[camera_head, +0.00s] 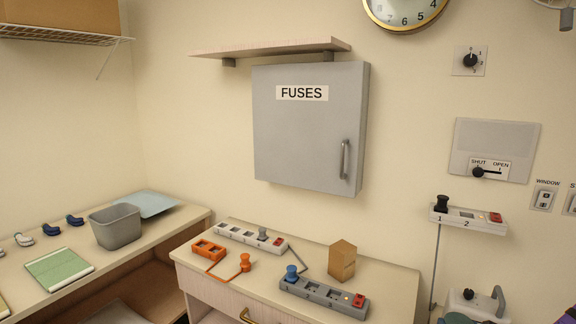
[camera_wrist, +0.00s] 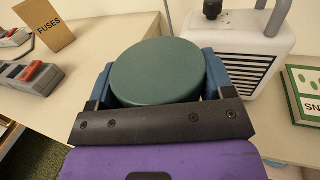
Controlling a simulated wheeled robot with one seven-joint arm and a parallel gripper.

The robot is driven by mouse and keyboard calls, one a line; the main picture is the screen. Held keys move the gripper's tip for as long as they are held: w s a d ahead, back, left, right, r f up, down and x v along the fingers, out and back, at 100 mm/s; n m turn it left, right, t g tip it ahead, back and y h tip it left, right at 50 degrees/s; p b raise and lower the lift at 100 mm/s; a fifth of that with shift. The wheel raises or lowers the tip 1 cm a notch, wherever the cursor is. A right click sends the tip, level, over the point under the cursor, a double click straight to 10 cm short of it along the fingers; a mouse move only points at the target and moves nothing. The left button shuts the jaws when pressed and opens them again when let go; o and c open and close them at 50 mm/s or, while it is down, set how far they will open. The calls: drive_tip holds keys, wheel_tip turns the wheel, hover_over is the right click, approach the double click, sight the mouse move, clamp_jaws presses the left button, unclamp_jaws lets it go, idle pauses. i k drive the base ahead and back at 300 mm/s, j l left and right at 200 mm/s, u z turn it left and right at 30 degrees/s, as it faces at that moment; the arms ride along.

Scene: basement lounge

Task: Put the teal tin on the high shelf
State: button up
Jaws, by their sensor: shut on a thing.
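The teal tin (camera_wrist: 155,68) is round with a flat dark green-teal top, seen from above in the wrist view. My gripper (camera_wrist: 158,82) is shut on it, with a blue finger on its left and right sides. In the head view only a small dark teal edge shows at the bottom right, perhaps the tin. A pale wooden shelf (camera_head: 270,47) is high on the wall above the fuse cabinet. A white wire shelf (camera_head: 62,35) with a brown box on it is at the upper left. I cannot tell which is meant.
The grey fuse cabinet (camera_head: 308,125) is shut. The counter (camera_head: 225,262) carries power strips and a brown box (camera_head: 342,261). A white appliance (camera_wrist: 250,45) stands beside the tin, with a green-and-white box (camera_wrist: 305,92) to the right. The wooden shelf's visible edge looks clear.

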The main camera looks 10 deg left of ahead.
sight(221, 49)
drive_tip(key=j+u, duration=0.2)
drive_tip(key=u, duration=0.2)
drive_tip(key=i+j+u, duration=0.1)
drive_tip(key=u, duration=0.3)
drive_tip(key=i+j+u, duration=0.15)
drive_tip(key=u, duration=0.2)
